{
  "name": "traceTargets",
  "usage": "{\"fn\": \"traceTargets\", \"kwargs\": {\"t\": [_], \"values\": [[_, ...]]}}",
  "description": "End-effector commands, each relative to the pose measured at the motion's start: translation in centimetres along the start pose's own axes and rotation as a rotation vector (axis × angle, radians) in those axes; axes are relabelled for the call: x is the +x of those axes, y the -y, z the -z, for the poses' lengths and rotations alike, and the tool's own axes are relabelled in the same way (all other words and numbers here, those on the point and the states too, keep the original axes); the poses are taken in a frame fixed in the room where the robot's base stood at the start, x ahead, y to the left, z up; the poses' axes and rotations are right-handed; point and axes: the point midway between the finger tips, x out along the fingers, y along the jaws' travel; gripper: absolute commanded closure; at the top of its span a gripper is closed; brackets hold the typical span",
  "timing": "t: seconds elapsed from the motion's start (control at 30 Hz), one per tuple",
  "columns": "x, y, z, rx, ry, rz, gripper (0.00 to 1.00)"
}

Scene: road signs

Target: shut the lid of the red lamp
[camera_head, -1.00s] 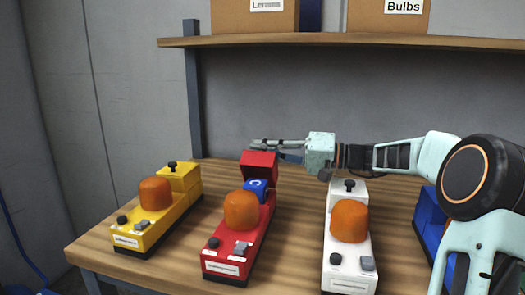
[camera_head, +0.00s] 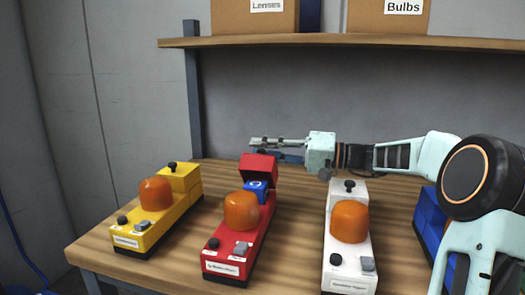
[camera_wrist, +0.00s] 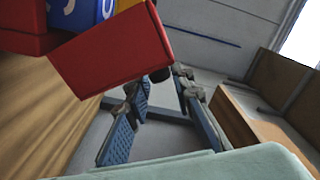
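The red lamp (camera_head: 228,253) stands on the bench, second from the left, with an orange dome. Its red lid (camera_head: 258,166) at the rear stands raised, and a blue block (camera_head: 256,189) with a white mark shows in the opening below it. My gripper (camera_head: 254,148) is just behind and above the raised lid, reaching in from the right. In the wrist view the lid (camera_wrist: 112,52) fills the upper left, and the blue block (camera_wrist: 85,12) shows beyond it. The two fingers (camera_wrist: 158,86) are spread apart with nothing between them; whether one touches the lid I cannot tell.
A yellow lamp (camera_head: 135,235) stands to the left, a white lamp (camera_head: 341,254) to the right, both with lids down. A blue object (camera_head: 430,222) is partly behind my arm. A shelf (camera_head: 350,40) with boxes hangs above the arm.

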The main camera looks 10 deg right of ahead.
Motion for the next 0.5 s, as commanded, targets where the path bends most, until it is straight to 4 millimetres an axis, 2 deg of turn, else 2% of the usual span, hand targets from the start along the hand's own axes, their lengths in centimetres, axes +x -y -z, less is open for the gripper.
{"fn": "traceTargets", "kwargs": {"t": [0.07, 0.37, 0.5], "values": [[0.0, 0.0, 0.0, 0.0, 0.001, -0.001, 0.67], [0.0, 0.0, 0.0, 0.001, 0.002, -0.002, 0.67], [0.0, 1.2, 0.7, -0.003, 0.002, -0.002, 0.67]]}}
